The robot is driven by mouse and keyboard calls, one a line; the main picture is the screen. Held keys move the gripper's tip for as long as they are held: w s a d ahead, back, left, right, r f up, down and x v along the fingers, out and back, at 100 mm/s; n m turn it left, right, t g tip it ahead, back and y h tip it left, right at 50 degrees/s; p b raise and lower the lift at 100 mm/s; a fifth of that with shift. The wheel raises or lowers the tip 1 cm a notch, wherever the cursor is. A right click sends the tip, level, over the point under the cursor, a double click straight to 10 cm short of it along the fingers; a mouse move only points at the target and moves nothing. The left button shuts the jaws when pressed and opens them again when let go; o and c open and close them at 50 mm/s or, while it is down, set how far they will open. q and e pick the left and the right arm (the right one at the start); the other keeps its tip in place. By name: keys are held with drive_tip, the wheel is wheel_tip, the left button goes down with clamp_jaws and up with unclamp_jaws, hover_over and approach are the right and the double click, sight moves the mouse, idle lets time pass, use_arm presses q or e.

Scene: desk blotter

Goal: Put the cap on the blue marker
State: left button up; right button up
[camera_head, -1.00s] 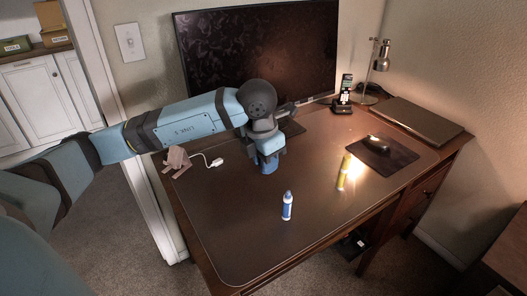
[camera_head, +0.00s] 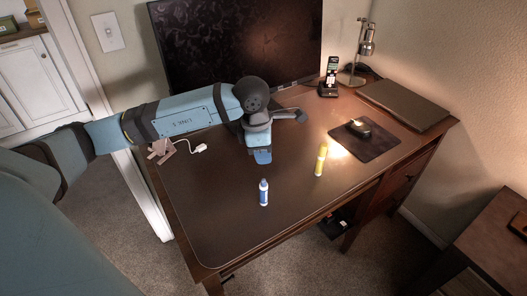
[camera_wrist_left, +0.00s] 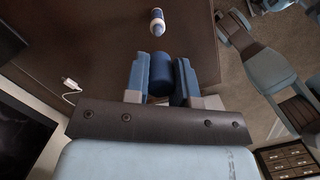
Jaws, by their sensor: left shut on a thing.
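The blue marker (camera_head: 264,196) stands upright on the desk blotter, white-bodied with blue bands and a bare blue tip on top. It also shows in the left wrist view (camera_wrist_left: 157,20), beyond the fingers, with its tip toward me. My left gripper (camera_head: 262,157) is above the blotter, behind the marker and apart from it. In the left wrist view my left gripper (camera_wrist_left: 161,80) is shut on a dark blue cap (camera_wrist_left: 160,73), held between the two fingers. The cap is mostly hidden by the fingers in the head view. My right gripper is not seen.
A yellow marker (camera_head: 320,159) stands to the right on the blotter (camera_head: 225,225). A mouse (camera_head: 359,127) on a dark pad, a laptop (camera_head: 405,103), a lamp (camera_head: 366,45), a phone (camera_head: 329,78) and a monitor (camera_head: 235,45) are farther back. The blotter's front is clear.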

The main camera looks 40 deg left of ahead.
sight(264, 180)
use_arm(q)
drive_tip(key=shift+f+b, duration=0.3)
drive_tip(key=shift+f, duration=0.3)
drive_tip(key=shift+f+b, duration=0.65)
drive_tip(key=shift+f, duration=0.1)
drive_tip(key=shift+f+b, duration=0.7)
drive_tip(key=shift+f, duration=0.15)
drive_tip(key=shift+f+b, duration=0.55)
drive_tip(key=shift+f, duration=0.15)
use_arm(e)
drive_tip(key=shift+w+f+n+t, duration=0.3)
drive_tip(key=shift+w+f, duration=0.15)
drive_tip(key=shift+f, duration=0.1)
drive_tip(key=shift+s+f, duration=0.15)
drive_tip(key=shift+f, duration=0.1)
use_arm(q)
drive_tip(key=shift+b, duration=0.55)
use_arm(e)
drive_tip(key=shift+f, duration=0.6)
use_arm(q)
drive_tip(key=shift+f+b, duration=0.45)
drive_tip(key=shift+f, duration=0.05)
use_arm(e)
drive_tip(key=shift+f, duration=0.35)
